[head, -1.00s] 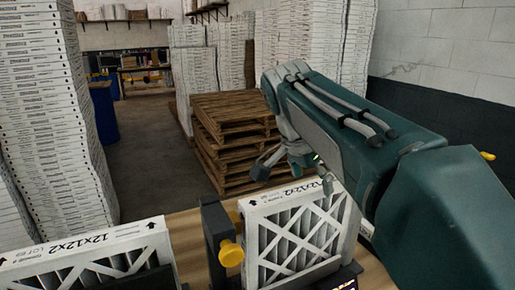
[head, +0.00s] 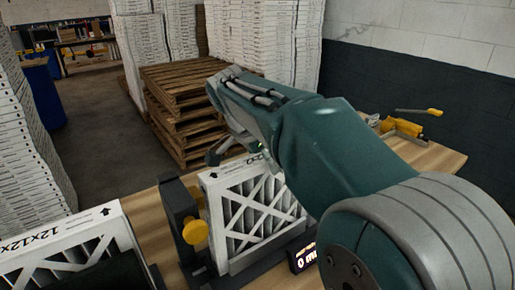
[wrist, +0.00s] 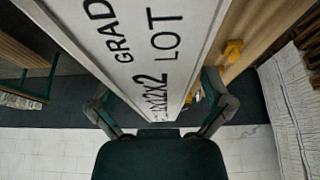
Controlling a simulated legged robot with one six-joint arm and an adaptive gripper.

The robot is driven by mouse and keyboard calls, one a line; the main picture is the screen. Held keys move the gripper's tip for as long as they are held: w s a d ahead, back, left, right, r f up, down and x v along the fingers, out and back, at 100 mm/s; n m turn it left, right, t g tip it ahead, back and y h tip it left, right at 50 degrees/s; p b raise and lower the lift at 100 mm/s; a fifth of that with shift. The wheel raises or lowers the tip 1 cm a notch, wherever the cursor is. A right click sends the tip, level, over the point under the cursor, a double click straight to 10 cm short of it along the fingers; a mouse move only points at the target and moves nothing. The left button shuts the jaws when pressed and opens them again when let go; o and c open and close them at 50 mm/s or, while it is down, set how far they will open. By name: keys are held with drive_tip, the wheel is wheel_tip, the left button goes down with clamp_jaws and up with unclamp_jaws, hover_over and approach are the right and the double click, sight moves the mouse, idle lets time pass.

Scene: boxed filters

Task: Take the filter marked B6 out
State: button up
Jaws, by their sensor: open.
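A white cardboard-framed filter (head: 255,212) with a crisscross front and dark pleats stands upright in a dark holder (head: 232,272) on the wooden table. Its top edge fills the middle of the wrist view (wrist: 150,50), with "GRAD", "LOT" and "12x12x2" legible; no B6 mark is readable. My gripper (head: 228,150) is above the far side of this filter, partly hidden by my arm. In the wrist view my gripper (wrist: 160,98) is open, one finger on each side of the filter's frame; I cannot tell whether they touch it. A second filter (head: 75,250), marked "12x12", stands at the left.
A dark post with a yellow knob (head: 195,232) stands between the filters. A small lit display (head: 304,257) sits at the front. Yellow tools (head: 402,127) lie on the table's right end. Wooden pallets (head: 185,100) and white stacks (head: 265,45) stand behind.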

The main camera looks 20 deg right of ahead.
drive_tip(key=shift+d+f, duration=0.35)
drive_tip(key=shift+f, duration=0.1)
drive_tip(key=c, duration=1.3)
drive_tip(key=shift+a, duration=0.1)
drive_tip(key=shift+a+r, duration=0.1)
drive_tip(key=shift+a, duration=0.15)
drive_tip(key=o, duration=0.9)
drive_tip(key=shift+o, duration=0.2)
drive_tip(key=shift+r, duration=3.45)
